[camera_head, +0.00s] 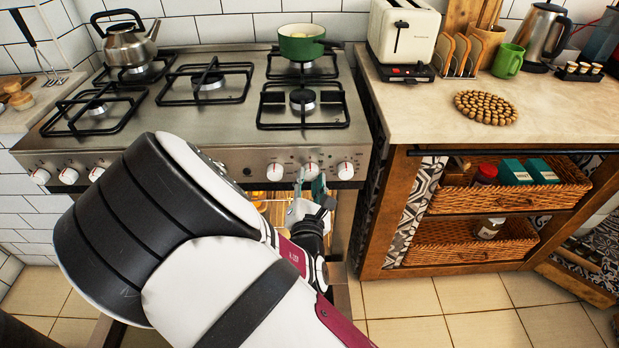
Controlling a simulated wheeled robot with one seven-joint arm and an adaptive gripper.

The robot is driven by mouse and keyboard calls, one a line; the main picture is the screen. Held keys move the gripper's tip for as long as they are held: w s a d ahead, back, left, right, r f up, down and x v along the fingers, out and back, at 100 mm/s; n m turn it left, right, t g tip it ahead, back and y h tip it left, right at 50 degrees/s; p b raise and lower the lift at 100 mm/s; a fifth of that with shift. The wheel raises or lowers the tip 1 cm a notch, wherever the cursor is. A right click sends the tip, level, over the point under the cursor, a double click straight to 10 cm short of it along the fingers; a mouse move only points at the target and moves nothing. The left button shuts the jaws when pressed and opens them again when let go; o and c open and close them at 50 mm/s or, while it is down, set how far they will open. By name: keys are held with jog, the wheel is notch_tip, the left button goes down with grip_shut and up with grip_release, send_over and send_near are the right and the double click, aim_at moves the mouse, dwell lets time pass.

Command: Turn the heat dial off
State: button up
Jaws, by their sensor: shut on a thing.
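The stove (235,110) has a row of white dials with red marks along its front panel. Three are at the left, and the right group includes a dial (275,172), a middle dial (312,168) and a rightmost dial (345,170). My gripper (309,179) reaches up to the panel from below, with its fingers around the middle dial of the right group. It is shut on that dial. The fingers cover part of it, so its exact turn is hard to read. My arm hides the middle of the panel and any dials there.
A kettle (130,43) and a green pot (301,45) stand on the rear burners; the front burners are empty. An orange glow (258,203) shows below the panel. A wooden counter unit (400,225) with wicker baskets stands close at the right. Tiled floor is clear in front of it.

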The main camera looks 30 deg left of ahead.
jog(key=shift+a, duration=0.1)
dwell(0.3)
jog(key=o, duration=1.1)
jog(key=shift+o, duration=0.2)
jog(key=v, duration=0.7)
jog(key=shift+s+d, duration=0.2)
